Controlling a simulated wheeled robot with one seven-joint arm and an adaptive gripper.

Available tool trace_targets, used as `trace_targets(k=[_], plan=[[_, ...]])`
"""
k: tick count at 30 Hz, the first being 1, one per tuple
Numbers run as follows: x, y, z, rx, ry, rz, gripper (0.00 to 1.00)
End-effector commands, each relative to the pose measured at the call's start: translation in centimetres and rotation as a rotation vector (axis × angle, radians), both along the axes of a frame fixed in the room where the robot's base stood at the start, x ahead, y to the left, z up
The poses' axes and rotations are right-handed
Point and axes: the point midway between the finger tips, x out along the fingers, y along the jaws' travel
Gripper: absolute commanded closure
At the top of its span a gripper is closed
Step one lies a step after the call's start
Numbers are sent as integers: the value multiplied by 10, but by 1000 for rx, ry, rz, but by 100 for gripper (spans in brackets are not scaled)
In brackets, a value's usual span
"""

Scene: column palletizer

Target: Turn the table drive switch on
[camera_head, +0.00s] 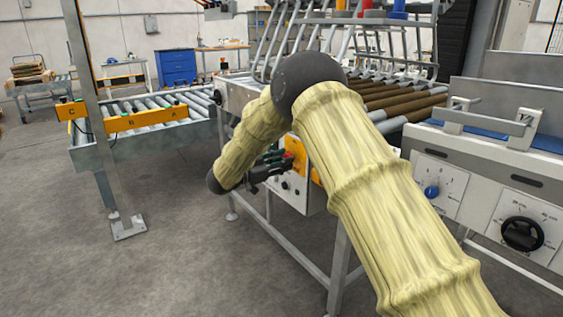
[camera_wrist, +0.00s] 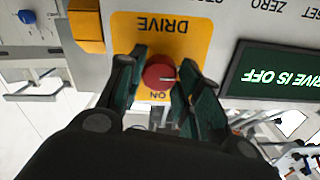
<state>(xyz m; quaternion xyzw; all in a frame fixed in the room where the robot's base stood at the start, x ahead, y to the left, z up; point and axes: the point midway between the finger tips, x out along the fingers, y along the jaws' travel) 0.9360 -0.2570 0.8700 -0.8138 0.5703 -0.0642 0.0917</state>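The table drive switch is a red round knob (camera_wrist: 159,72) on a yellow plate (camera_wrist: 190,30). The plate reads DRIVE and ON, upside down in the wrist view; ON is below the knob there. A short pale mark shows at the knob's lower right. My gripper (camera_wrist: 163,74) is open, with its dark green fingers on either side of the knob; I cannot tell whether they touch it. A dark display (camera_wrist: 268,72) beside the plate reads "DRIVE IS OFF", its start partly cut off. In the head view, my gripper (camera_head: 270,166) is at the panel's front, and my arm hides much of the panel.
A blue knob (camera_head: 432,192) and a black handwheel (camera_head: 522,233) are on the machine front at right. A roller conveyor (camera_head: 150,104) with a steel post (camera_head: 95,100) stands at left. The floor (camera_head: 180,265) in front of the conveyor is clear.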

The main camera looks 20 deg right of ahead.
Motion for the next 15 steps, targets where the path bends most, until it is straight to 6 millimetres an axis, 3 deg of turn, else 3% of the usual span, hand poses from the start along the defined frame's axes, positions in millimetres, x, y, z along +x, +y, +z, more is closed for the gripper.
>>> trace_targets(k=[15], plan=[[0,0,-1,44,-117,0,89]])
